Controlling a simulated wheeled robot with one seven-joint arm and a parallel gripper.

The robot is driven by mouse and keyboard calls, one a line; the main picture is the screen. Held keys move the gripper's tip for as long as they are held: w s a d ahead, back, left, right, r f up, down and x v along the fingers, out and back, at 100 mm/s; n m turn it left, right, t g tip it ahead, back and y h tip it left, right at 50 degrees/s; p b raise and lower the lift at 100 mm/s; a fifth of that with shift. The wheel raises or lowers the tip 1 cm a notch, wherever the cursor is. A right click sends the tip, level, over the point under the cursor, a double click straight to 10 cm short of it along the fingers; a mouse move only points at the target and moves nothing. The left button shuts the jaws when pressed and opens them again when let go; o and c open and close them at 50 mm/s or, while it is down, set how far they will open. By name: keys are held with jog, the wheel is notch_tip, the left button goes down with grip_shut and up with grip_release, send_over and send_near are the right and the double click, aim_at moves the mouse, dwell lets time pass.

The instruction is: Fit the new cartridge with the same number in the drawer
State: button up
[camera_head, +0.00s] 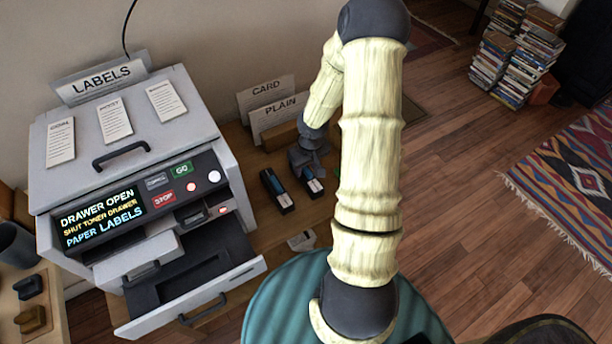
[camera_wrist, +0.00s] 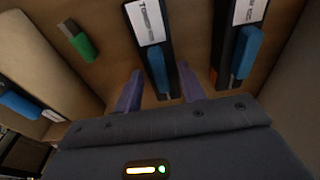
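The grey printer (camera_head: 125,150) has its front drawer (camera_head: 195,295) pulled out; its dark interior shows, and no number is readable there. Its display (camera_head: 98,215) reads "DRAWER OPEN, SHUT TONER DRAWER, PAPER LABELS". Two black cartridges with blue tabs lie on the wooden surface right of the printer, one left (camera_head: 277,191) and one right (camera_head: 311,183). My gripper (camera_wrist: 160,88) is low over them. In the wrist view its fingers are apart, one each side of a cartridge (camera_wrist: 149,40) labelled "TONER"; touching is unclear. Another cartridge (camera_wrist: 240,50) is to the right. Their numbers are unreadable.
Signs reading "CARD" (camera_head: 265,90) and "PLAIN" (camera_head: 279,115) stand behind the cartridges. A green-tabbed piece (camera_wrist: 80,43) and a blue-tabbed item (camera_wrist: 18,101) lie left in the wrist view. A small side table (camera_head: 30,290) holds dark and brown items. Open floor is right.

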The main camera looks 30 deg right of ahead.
aim_at(306, 169)
grip_shut()
jog(key=shift+r, duration=0.15)
notch_tip(306, 169, up, 10)
jog(key=p, duration=0.3)
jog(key=shift+p, duration=0.35)
dwell(0.4)
